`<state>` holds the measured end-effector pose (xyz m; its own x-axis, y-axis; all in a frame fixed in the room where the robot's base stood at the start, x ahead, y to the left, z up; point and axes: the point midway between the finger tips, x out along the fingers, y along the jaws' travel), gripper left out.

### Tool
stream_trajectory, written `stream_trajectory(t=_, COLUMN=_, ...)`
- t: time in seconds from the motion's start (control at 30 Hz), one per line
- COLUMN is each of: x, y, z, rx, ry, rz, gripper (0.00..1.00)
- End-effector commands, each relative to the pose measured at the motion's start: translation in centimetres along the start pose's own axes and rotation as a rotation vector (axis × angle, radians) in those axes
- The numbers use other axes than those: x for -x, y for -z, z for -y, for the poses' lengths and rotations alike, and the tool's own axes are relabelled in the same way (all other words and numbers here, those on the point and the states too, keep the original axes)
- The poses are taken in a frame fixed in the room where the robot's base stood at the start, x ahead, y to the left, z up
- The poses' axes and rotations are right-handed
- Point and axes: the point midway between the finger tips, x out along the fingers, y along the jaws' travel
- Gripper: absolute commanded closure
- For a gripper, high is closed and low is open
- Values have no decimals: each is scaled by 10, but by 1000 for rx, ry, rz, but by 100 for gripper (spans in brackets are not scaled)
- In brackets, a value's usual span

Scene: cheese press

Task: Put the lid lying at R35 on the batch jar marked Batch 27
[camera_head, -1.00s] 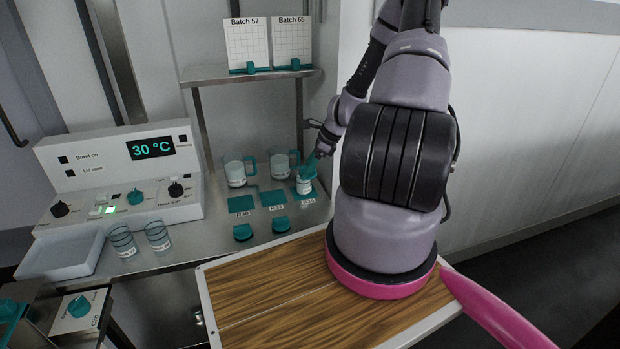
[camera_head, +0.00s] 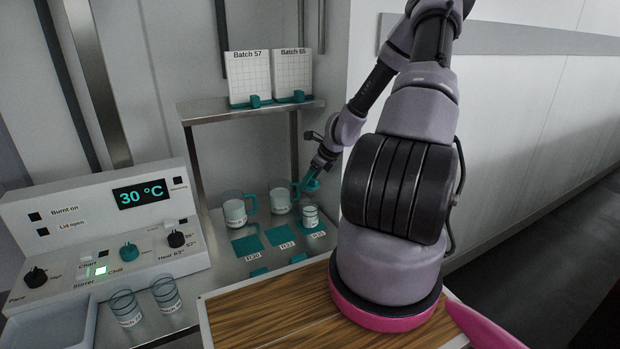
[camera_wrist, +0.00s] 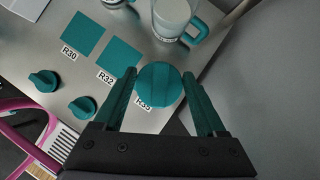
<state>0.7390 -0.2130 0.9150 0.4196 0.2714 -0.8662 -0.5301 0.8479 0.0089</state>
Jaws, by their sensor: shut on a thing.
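My gripper (camera_head: 311,182) (camera_wrist: 160,92) is shut on a round teal lid (camera_wrist: 159,84) with a raised grip bar, between its two teal fingers. Two handled jars (camera_head: 235,211) (camera_head: 279,201) stand behind the mats. Two empty-looking glasses (camera_head: 125,308) (camera_head: 166,294) stand by the control panel. I cannot read any marking as Batch 27.
Two other teal lids (camera_wrist: 43,80) (camera_wrist: 83,106) lie before the R30 mat (camera_wrist: 82,34) and R32 mat (camera_wrist: 120,58). A shelf (camera_head: 240,110) with Batch 57 and Batch 65 cards overhangs the back. The control panel (camera_head: 100,235) is left; a wall is right.

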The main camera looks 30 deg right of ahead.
Motion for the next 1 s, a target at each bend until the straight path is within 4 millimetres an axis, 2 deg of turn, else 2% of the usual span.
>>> stream_trajectory(t=0.5, x=-42, y=24, z=0, rx=-1, ry=-2, rz=0, gripper=79)
stream_trajectory(t=1.0, x=-50, y=29, z=0, rx=0, ry=0, rz=1, gripper=79)
